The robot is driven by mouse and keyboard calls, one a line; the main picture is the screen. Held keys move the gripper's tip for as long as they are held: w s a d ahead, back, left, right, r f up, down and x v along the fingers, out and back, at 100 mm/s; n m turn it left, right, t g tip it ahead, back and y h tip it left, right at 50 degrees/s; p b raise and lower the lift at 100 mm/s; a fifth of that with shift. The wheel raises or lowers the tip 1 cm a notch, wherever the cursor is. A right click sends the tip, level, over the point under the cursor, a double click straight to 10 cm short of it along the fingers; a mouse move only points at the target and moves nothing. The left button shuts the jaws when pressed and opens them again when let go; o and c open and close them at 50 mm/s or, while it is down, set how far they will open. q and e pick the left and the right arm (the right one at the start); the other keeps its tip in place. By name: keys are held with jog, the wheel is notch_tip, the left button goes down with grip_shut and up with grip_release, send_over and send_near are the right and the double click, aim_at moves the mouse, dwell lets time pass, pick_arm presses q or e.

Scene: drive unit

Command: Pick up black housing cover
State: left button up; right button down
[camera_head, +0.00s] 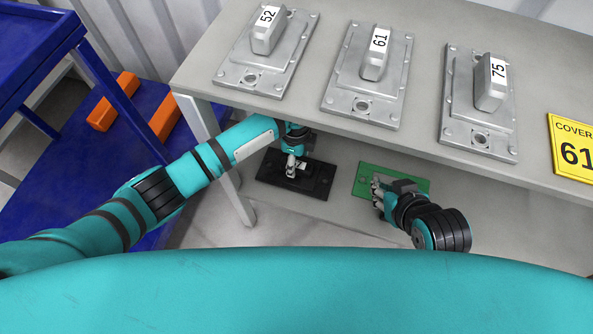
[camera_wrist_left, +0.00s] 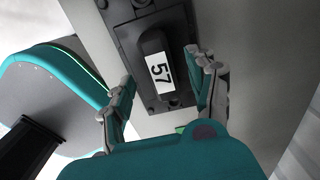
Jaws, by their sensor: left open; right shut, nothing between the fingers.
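The black housing cover (camera_head: 319,181) lies flat on the lower shelf. In the left wrist view it is a dark plate (camera_wrist_left: 129,37) with a raised handle marked 57. My left gripper (camera_head: 292,166) is over this cover, hiding part of it in the head view. In the left wrist view my left gripper (camera_wrist_left: 162,72) is open, with one finger on each side of the handle; I cannot tell whether they touch it. My right gripper (camera_head: 378,190) is shut and empty over the green plate (camera_head: 363,179) to the right.
The upper grey shelf (camera_head: 425,139) overhangs the lower shelf (camera_head: 341,208). Metal covers marked 52 (camera_head: 245,75), 61 (camera_head: 345,92) and 75 (camera_head: 459,125) lie on it. A yellow sign (camera_head: 574,130) reads COVER 61. A blue cart (camera_head: 80,190) with orange pieces (camera_head: 113,101) stands at left.

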aim_at(296, 164)
pick_arm(q)
notch_tip(296, 164, down, 3)
jog(key=shift+d+b, duration=0.1)
jog(key=shift+b, duration=0.5)
jog(key=shift+f, duration=0.1)
grip_shut()
pick_arm(e)
jog(key=w+a+r+t+y, duration=0.1)
jog(key=w+a+r+t, duration=0.1)
jog(key=w+r+t, duration=0.2)
jog(key=shift+w+r, duration=0.25)
jog(key=shift+w, duration=0.35)
